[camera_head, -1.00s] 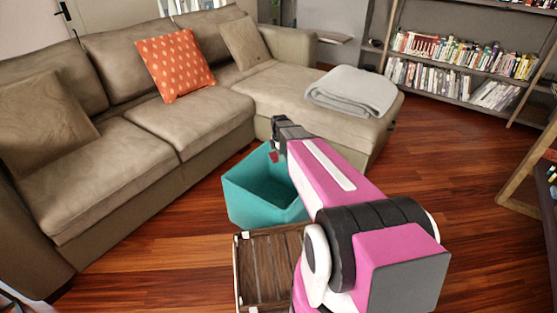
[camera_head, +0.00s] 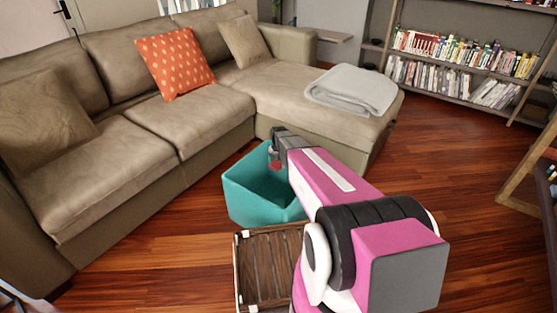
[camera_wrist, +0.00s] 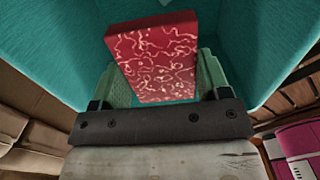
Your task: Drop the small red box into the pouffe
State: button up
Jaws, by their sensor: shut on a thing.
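The small red box (camera_wrist: 158,58), dark red with pale squiggles, is between the two green fingers of my gripper (camera_wrist: 157,80) in the wrist view. The fingers are shut on its sides. The open teal pouffe (camera_head: 245,198) stands on the floor in front of the sofa in the head view. My gripper (camera_head: 272,157) is over the pouffe's opening, with a bit of the red box (camera_head: 275,166) showing below it. In the wrist view the teal walls of the pouffe (camera_wrist: 60,45) surround the box. My arm hides the pouffe's right side in the head view.
A slatted wooden crate (camera_head: 268,268) stands just in front of the pouffe. The beige sofa (camera_head: 190,122) runs behind and left, with a folded grey blanket (camera_head: 350,90) on its chaise. Bookshelves (camera_head: 462,62) line the back right. Wooden floor (camera_head: 450,175) is clear at right.

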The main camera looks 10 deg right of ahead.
aim_at(278, 163)
jog(key=shift+f, duration=1.4)
jog(key=o, duration=1)
notch_tip(278, 163, up, 11)
jog(key=shift+f, duration=0.1)
